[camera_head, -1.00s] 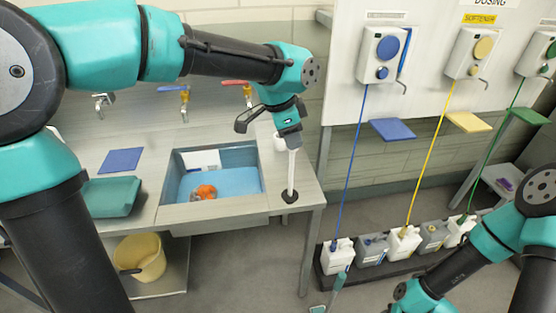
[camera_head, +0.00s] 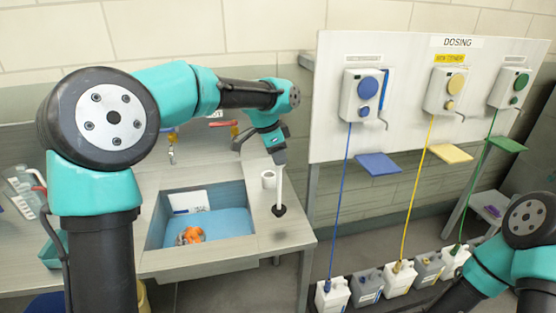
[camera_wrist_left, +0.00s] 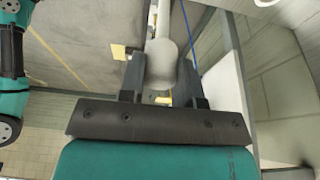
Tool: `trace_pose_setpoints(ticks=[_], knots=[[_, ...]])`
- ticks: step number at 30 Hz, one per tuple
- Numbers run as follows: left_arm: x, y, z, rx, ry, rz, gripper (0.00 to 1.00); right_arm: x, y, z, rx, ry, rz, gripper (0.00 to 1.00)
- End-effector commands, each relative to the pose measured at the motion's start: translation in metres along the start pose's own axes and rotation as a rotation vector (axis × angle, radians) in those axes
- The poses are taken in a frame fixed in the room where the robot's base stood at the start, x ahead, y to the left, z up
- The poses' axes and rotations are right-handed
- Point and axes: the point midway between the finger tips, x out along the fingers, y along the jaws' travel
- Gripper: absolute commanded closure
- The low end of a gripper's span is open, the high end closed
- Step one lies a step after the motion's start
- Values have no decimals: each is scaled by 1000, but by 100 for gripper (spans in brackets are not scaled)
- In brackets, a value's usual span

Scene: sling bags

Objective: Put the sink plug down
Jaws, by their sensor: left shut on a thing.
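The sink plug (camera_head: 279,187) is a tall white rod with a black foot, upright at the right of the sink. Its foot shows against the worktop (camera_head: 285,233); I cannot tell whether it touches. My left gripper (camera_head: 279,158) is shut on the rod's upper end, pointing down. In the left wrist view the pale rod end (camera_wrist_left: 160,60) sits between the dark fingers of my left gripper (camera_wrist_left: 161,88). My right arm shows at the lower right of the head view, but its gripper is out of frame.
The blue-lined sink (camera_head: 240,222) holds an orange item (camera_head: 190,236) and a white card (camera_head: 188,201). Dosing units hang on the white board (camera_head: 335,95), with several canisters (camera_head: 333,297) on the floor below. Bare worktop surrounds the plug's foot.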

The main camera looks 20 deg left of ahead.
Motion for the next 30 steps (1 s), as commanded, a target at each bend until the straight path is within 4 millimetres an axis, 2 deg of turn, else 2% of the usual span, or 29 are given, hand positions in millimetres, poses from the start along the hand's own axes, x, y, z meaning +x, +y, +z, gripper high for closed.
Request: trace_pose_setpoints(ticks=[3, 8, 19, 27, 30], knots=[[4, -22, -4, -2, 1, -1, 96, 0, 0, 0, 0, 0, 0, 57], [6, -36, -7, 0, 1, -1, 96, 0, 0, 0, 0, 0, 0, 57], [8, -37, -6, 0, 0, 0, 96, 0, 0, 0, 0, 0, 0, 57], [36, -37, 3, 0, -1, 0, 96, 0, 0, 0, 0, 0, 0, 57], [39, -37, 4, 0, 0, 0, 96, 0, 0, 0, 0, 0, 0, 57]])
